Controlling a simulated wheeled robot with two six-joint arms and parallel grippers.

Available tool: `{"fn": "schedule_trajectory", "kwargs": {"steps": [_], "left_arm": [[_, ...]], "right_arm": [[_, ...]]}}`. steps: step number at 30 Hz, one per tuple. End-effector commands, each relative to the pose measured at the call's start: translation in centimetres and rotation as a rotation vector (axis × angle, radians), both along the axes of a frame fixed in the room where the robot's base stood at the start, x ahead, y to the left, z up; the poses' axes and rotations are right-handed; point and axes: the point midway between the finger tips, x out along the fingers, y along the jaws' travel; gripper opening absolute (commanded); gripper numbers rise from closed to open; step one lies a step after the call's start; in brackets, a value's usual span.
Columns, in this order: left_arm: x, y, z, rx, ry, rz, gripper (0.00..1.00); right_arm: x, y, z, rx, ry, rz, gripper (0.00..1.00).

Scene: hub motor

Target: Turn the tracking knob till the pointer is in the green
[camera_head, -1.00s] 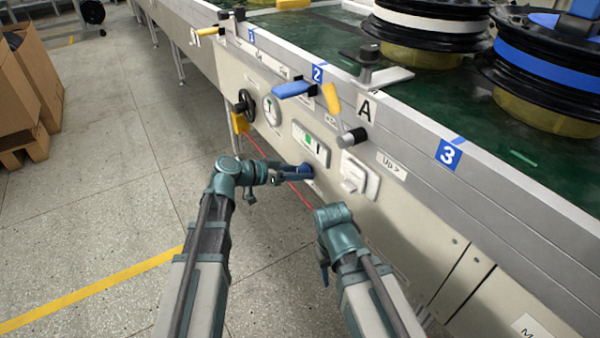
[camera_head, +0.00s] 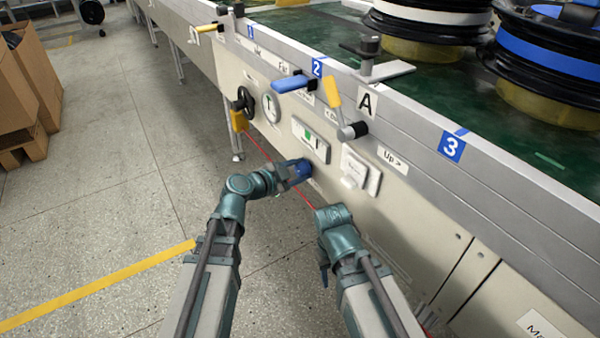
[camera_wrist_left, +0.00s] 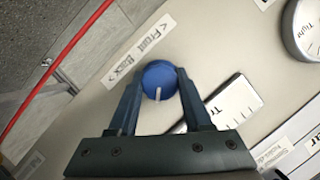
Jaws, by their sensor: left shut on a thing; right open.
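The blue tracking knob (camera_wrist_left: 158,82) has a white index line, which points down in the left wrist view. My left gripper (camera_wrist_left: 158,76) is shut on the knob, one finger on each side. In the head view the left gripper (camera_head: 299,171) is at the machine's side panel, and the blue there blends with the knob. The tracking gauge (camera_head: 311,141) sits just above it; its black pointer stands to the right of the green patch, apart from it. In the wrist view the gauge's scale (camera_wrist_left: 236,102) is partly hidden by a finger. My right gripper (camera_head: 323,275) hangs low, its jaws hard to see.
A round dial (camera_head: 270,107), a black handwheel (camera_head: 246,102) and a white switch box (camera_head: 359,172) are on the same panel. A blue lever (camera_head: 290,84) and a yellow lever (camera_head: 333,92) stick out above. A red cord (camera_head: 262,150) runs behind my left arm.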

Motion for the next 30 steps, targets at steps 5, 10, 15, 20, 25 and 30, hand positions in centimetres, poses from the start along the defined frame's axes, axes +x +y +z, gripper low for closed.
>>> {"fn": "schedule_trajectory", "kwargs": {"steps": [5, 10, 15, 20, 25, 30], "left_arm": [[-0.4, -0.1, -0.5, 0.093, -0.123, -0.002, 0.0], [-0.4, -0.1, -0.5, 0.167, -0.224, -0.002, 0.0], [-0.3, -0.1, -0.4, 0.224, -0.301, -0.003, 0.0], [-0.4, -0.1, -0.3, 0.26, -0.35, -0.003, 0.0], [-0.3, -0.1, -0.2, 0.28, -0.378, -0.003, 0.0], [-0.3, -0.1, -0.2, 0.287, -0.389, -0.003, 0.0]], "right_arm": [[0.0, 0.0, -1.3, 0.0, 0.0, 0.0, 0.5], [0.0, 0.0, -2.1, 0.0, 0.0, 0.0, 0.5], [0.0, 0.0, -2.7, 0.0, 0.0, 0.0, 0.5], [0.0, 0.0, -3.0, 0.0, 0.0, 0.0, 0.5], [0.0, 0.0, -3.2, 0.0, 0.0, 0.0, 0.5], [0.0, 0.0, -3.3, 0.0, 0.0, 0.0, 0.5]]}}
